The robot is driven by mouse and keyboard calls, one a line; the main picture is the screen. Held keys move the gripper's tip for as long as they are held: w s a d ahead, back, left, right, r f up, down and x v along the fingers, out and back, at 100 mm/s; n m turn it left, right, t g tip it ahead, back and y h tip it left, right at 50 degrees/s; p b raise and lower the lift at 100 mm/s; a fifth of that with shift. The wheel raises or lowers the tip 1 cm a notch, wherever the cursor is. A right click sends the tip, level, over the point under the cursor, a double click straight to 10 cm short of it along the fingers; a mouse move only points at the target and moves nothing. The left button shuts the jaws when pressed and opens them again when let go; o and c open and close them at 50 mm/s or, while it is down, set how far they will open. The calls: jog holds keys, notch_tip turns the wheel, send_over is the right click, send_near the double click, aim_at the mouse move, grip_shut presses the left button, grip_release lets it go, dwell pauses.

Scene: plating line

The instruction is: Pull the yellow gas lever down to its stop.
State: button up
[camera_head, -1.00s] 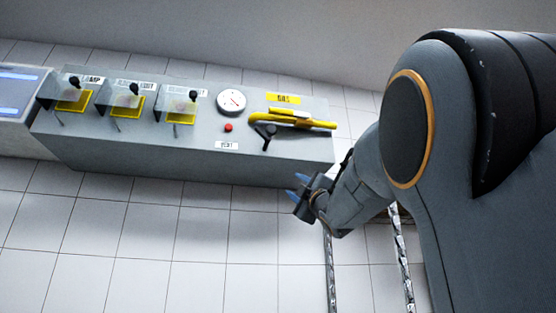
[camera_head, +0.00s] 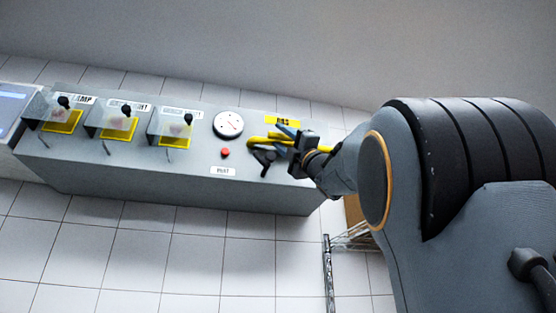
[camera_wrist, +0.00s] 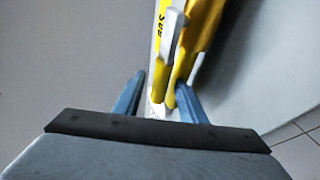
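The yellow gas lever (camera_head: 258,141) lies across the right part of the grey panel, below the yellow gas label (camera_head: 283,121). My gripper (camera_head: 272,143) is at the lever with its two blue fingers pointing left over the panel, and it hides part of the lever. In the wrist view my gripper (camera_wrist: 162,88) is open, with one finger on each side of the picture's middle. The yellow lever (camera_wrist: 196,42) runs down between the fingertips there. I cannot tell whether a finger touches it.
A black handle (camera_head: 265,157) sits close below the lever. A red button (camera_head: 225,153) and a round gauge (camera_head: 228,124) are to the left, then several switches under clear covers (camera_head: 175,124). A wire rack (camera_head: 350,240) stands at the lower right.

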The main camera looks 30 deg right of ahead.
jog(key=shift+w+a+r, duration=0.15)
jog(key=shift+w+r, duration=0.15)
jog(key=shift+r, duration=0.05)
grip_shut()
jog(key=shift+f+y, duration=0.1)
jog(key=shift+y, duration=0.3)
